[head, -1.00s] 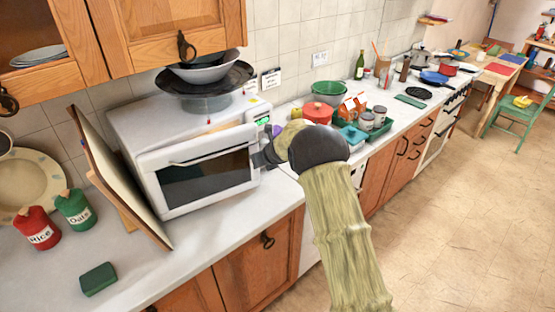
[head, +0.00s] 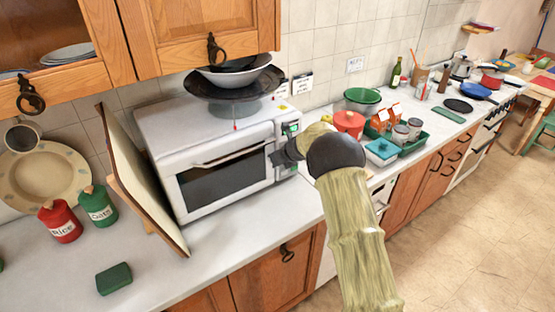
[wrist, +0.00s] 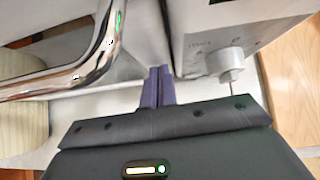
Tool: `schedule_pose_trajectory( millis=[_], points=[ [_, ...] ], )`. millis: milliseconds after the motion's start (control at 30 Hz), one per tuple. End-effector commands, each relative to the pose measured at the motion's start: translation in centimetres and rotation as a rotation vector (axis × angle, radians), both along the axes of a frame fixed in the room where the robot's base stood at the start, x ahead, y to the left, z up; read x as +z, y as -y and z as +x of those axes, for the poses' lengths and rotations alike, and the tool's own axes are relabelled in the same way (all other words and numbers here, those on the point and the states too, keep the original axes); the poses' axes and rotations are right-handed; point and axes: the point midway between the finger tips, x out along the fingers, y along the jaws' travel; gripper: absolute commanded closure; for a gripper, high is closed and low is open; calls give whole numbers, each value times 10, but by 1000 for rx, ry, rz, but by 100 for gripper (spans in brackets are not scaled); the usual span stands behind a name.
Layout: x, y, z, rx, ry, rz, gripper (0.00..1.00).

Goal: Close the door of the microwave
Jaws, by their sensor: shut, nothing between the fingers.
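The white microwave (head: 205,115) stands on the counter under the wall cabinets. Its door (head: 222,172), with a dark window and a chrome handle (head: 232,155), looks closed or nearly flush with the front in the head view; I cannot tell whether it is latched. My gripper (head: 275,158) is shut and empty at the door's right edge, beside the control panel (head: 289,135). In the wrist view, the shut purple fingertips (wrist: 158,72) lie between the chrome handle (wrist: 75,65) and the panel with its knob (wrist: 230,65). Contact with the door is unclear.
A leaning board (head: 140,180) stands close to the microwave's left side. Bowls and a dark pan (head: 233,90) sit on top. A red pot (head: 349,122) and a green tray (head: 412,146) lie to the right. The counter in front holds a green sponge (head: 114,278).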

Motion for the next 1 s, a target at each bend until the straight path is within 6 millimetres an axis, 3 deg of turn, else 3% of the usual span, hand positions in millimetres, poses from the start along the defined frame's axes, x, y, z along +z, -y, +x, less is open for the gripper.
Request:
schedule_pose_trajectory(
  millis=[33,367,633,1000],
  points=[
    [11,-8,4,0,18,15,100],
    [9,0,-5,1,21,14,100],
    [2,37,-23,-14,11,7,100],
    [47,50,-60,5,9,5,100]
  ],
)
